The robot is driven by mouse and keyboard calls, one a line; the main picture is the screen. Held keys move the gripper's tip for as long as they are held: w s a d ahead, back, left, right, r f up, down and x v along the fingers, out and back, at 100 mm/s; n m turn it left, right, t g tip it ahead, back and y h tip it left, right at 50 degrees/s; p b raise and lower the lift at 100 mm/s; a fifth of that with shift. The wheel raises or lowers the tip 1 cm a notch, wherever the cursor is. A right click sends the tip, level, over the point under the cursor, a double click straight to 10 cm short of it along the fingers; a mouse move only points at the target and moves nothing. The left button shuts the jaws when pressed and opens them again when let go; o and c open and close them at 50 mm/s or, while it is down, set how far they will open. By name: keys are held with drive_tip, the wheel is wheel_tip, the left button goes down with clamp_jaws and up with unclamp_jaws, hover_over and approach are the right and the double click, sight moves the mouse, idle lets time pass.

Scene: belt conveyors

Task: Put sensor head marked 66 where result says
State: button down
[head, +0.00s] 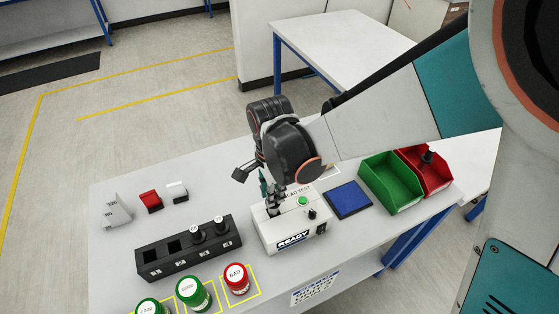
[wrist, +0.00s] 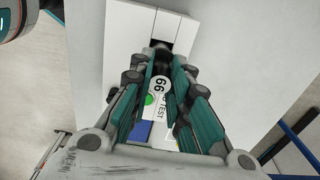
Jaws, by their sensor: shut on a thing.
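The sensor head marked 66 (wrist: 161,86) shows its round white label between my fingers in the wrist view. My gripper (wrist: 161,72) is shut on it. In the head view my gripper (head: 272,200) points down at the left part of the white head tester (head: 268,236); its fingers hide the sensor head there. I cannot tell whether the head sits in the tester or just above it. The tester's display (head: 293,239) reads READY. A green round light or button (head: 302,201) and a black knob (head: 312,214) are on its top.
A black rack (head: 190,262) holds two sensor heads (head: 208,229) at its right end. A green bin (head: 392,183) and a red bin (head: 438,181) with a dark part stand right, beyond a blue pad (head: 348,200). Green GOOD jars (head: 190,292) and a red BAD jar (head: 237,279) stand in front.

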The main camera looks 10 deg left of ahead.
drive_tip(key=shift+r+p, duration=1.15)
drive_tip(key=shift+r, duration=0.85)
drive_tip(key=shift+s+a, duration=0.1)
drive_tip(key=shift+s, duration=0.05)
